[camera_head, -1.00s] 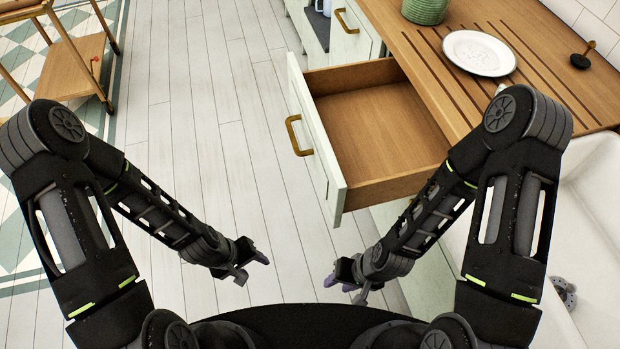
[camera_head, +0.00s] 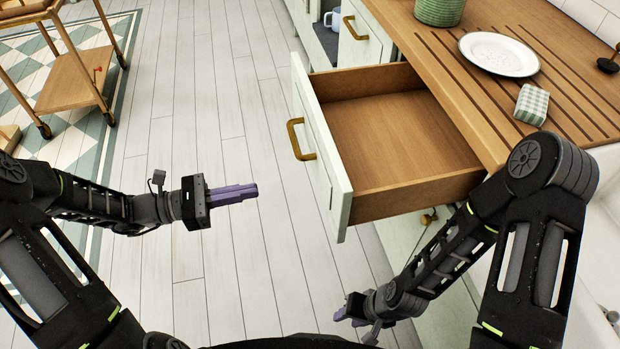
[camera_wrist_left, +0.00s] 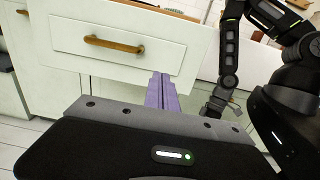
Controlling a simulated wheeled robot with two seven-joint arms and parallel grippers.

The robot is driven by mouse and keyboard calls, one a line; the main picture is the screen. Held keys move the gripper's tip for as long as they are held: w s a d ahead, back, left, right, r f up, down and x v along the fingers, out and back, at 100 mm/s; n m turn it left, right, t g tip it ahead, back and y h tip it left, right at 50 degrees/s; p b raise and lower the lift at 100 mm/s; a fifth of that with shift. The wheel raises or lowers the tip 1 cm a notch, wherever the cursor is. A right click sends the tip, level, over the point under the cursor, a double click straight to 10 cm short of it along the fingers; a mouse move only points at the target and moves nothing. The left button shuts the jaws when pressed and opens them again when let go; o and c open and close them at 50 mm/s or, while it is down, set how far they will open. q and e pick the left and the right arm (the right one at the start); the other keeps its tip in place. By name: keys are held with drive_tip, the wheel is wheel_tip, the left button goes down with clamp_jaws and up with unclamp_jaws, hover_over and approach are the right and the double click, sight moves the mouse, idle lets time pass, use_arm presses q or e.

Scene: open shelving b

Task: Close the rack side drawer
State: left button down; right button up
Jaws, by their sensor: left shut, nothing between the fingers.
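The drawer (camera_head: 395,138) is pulled out from the counter and is empty, with a pale front and a brass handle (camera_head: 300,139). Its front also shows in the left wrist view (camera_wrist_left: 118,62), with the handle (camera_wrist_left: 113,43) facing the camera. My left gripper (camera_head: 252,191) is shut and empty, left of the drawer front and apart from it, its purple fingers pointing right. In the left wrist view its fingers (camera_wrist_left: 161,92) appear below the handle. My right gripper (camera_head: 345,316) is low, in front of the cabinet and nearer than the drawer; its jaw opening is unclear.
A wooden countertop (camera_head: 560,100) above the drawer holds a white plate (camera_head: 499,54), a green pot (camera_head: 439,10) and a checked block (camera_head: 531,104). A wooden cart (camera_head: 72,82) stands at far left. The floor (camera_head: 225,90) between cart and drawer is clear.

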sight(324, 177)
use_arm(q)
drive_tip(key=shift+d, duration=0.1)
drive_tip(key=x, duration=1.4)
drive_tip(key=shift+f, duration=0.1)
drive_tip(key=b+x, duration=0.3)
drive_tip(key=x, duration=1.1)
drive_tip(key=b+x, duration=0.3)
drive_tip(key=x, duration=1.1)
drive_tip(key=shift+w+d+f, duration=0.1)
drive_tip(key=shift+d+f, duration=0.1)
drive_tip(key=shift+d, duration=0.4)
drive_tip(key=shift+w+r, duration=0.1)
drive_tip(key=shift+r, duration=0.2)
drive_tip(key=shift+r, duration=0.1)
